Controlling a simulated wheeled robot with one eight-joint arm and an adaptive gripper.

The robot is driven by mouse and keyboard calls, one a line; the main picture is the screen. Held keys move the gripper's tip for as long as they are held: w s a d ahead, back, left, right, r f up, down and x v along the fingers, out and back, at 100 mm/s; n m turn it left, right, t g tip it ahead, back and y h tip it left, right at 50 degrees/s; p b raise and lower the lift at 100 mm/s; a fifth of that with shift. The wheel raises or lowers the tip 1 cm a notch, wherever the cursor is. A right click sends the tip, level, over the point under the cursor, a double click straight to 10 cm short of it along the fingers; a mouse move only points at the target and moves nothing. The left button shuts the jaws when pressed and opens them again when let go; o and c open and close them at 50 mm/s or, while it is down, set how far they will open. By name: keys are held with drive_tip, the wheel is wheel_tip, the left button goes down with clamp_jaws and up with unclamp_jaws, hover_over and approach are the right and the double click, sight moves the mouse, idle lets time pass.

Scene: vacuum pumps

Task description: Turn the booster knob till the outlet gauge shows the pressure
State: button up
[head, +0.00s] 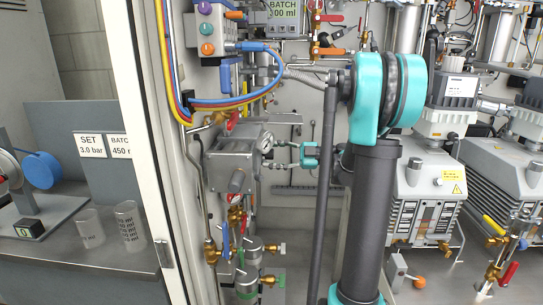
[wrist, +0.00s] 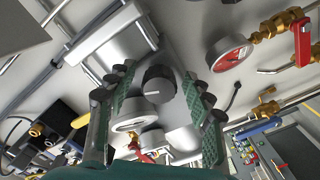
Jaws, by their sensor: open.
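My gripper (head: 279,155) is open, its fingers pointing left at a grey boxed unit (head: 232,165) on the cabinet wall. In the wrist view a round black knob (wrist: 159,85) sits between the two green-padded fingers, with visible space on both sides; contact is not seen. A white-faced gauge (wrist: 130,118) is just below the knob, partly behind the left finger. A gauge also shows on the unit in the head view (head: 266,145). Its reading is too small to tell. A sign (head: 90,146) says SET 3.0 bar.
A red-faced gauge (wrist: 229,52) and a red-handled valve (wrist: 302,42) are right of the fingers. Hoses (head: 235,103) loop above the unit, and valves (head: 222,240) hang below. White pumps (head: 425,195) stand at right. A white cabinet post (head: 140,120) is left.

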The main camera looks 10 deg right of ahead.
drive_tip(key=shift+d, duration=0.15)
drive_tip(key=shift+s+d, duration=0.2)
drive_tip(key=shift+d, duration=0.65)
drive_tip(key=d, duration=0.3)
drive_tip(key=s+d, duration=0.1)
drive_tip(key=d, duration=0.1)
drive_tip(key=shift+s+d, duration=0.1)
drive_tip(key=shift+d, duration=0.3)
